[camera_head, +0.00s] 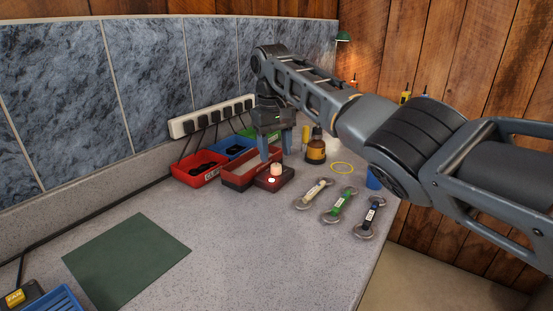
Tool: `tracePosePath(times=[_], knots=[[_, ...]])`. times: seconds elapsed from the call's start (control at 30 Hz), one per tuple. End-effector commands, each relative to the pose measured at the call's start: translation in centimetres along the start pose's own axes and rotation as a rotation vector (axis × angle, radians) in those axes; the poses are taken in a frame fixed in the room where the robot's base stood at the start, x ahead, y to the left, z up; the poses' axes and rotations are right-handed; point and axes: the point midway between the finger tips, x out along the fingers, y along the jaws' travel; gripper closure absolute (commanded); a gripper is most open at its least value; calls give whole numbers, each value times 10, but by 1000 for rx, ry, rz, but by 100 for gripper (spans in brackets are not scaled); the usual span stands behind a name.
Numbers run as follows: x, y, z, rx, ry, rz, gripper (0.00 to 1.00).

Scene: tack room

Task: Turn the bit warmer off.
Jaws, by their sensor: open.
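A dark red box-shaped unit (239,181) stands on the counter near the wall; it looks like the bit warmer. Its front right part (283,185) is lower and carries a pale pinkish cylinder and a small bright round spot on top. I cannot tell whether these are a switch and a lamp. My gripper (275,151) points down just above and behind the cylinder. Its two blue-grey fingers are apart, with nothing seen between them. Whether a finger touches the unit cannot be told.
A power strip (212,116) with several plugs runs along the tiled wall. Red (199,172), blue and green bins stand left of and behind the unit. A brown bottle (316,151) is close on its right. Three tagged bits (341,204) lie right.

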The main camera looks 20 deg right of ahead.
Motion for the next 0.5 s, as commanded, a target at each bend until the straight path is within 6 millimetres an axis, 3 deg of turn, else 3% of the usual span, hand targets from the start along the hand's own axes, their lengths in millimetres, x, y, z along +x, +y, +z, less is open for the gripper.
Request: tracePosePath(times=[0.2, 0.5], knots=[[27, 0, 0, -1, -1, 0, 44], [36, 0, 0, -2, 1, 0, 44]])
